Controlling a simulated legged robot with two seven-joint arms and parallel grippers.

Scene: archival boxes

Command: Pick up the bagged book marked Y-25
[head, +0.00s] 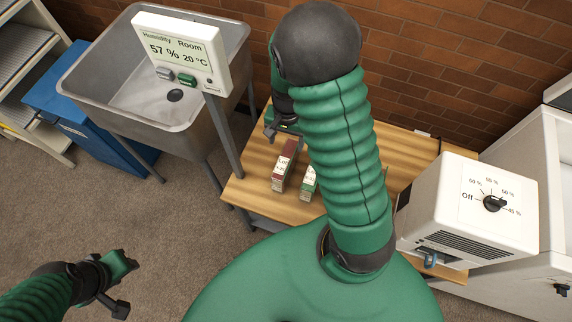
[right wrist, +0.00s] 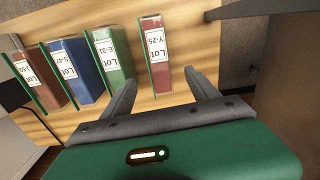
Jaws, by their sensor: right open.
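The bagged book marked Y-25 (right wrist: 157,78) is reddish brown with a white lot label that reads upside down in the right wrist view. It stands at the end of a row on the wooden table; in the head view it is the reddish book (head: 280,181). My right gripper (right wrist: 163,80) is open and empty. In the right wrist view its fingers lie to either side of the book's near end; I cannot tell the height gap. In the head view my right gripper (head: 272,128) is partly hidden behind my arm.
A blue book (right wrist: 85,77) and another reddish book (right wrist: 42,84) follow. The humidity display (head: 180,50) and sink (head: 130,95) are left of the table (head: 245,190); a white dial unit (head: 470,205) is right.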

